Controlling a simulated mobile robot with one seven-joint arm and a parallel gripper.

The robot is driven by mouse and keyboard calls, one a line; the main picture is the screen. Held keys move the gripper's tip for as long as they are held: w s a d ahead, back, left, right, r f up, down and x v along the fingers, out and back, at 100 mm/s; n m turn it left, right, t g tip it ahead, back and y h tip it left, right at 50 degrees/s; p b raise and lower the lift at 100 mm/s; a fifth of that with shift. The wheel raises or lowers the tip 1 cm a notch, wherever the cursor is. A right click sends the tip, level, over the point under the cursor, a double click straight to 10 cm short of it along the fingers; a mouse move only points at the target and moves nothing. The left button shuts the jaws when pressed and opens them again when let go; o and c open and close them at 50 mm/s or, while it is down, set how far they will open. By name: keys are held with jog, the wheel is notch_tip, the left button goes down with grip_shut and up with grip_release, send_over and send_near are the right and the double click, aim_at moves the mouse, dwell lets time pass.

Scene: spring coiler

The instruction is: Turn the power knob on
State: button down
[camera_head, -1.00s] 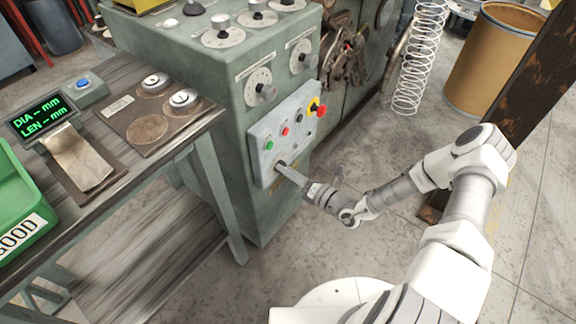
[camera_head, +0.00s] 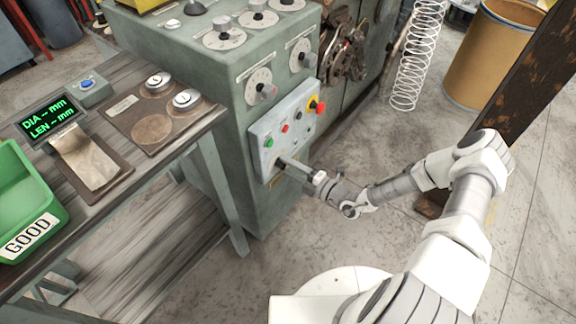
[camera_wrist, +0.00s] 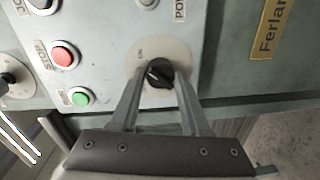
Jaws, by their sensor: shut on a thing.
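The power knob (camera_wrist: 158,73) is a black rotary knob on a pale round plate, low on the light grey control panel (camera_head: 262,133). Its pointer shows a light mark. My gripper (camera_wrist: 157,85) has its two fingers on either side of the knob and is shut on it. In the head view my gripper (camera_head: 283,163) reaches the panel's lower corner from the right, and its tips hide the knob there. The plate's lettering is partly legible in the wrist view.
A green button (camera_wrist: 81,97) and a red button (camera_wrist: 65,55) sit beside the knob. A red emergency stop (camera_head: 319,106) is at the panel's upper right. A workbench (camera_head: 190,135) stands left, with a green bin (camera_head: 25,200).

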jog(key=shift+m, duration=0.4)
jog(key=shift+c, duration=2)
grip_release()
jog(key=p+v, duration=0.2)
jog(key=v, duration=1.5)
jog(key=shift+d, duration=0.15)
jog(key=shift+s+r, duration=0.1)
jog(key=shift+s, duration=0.05)
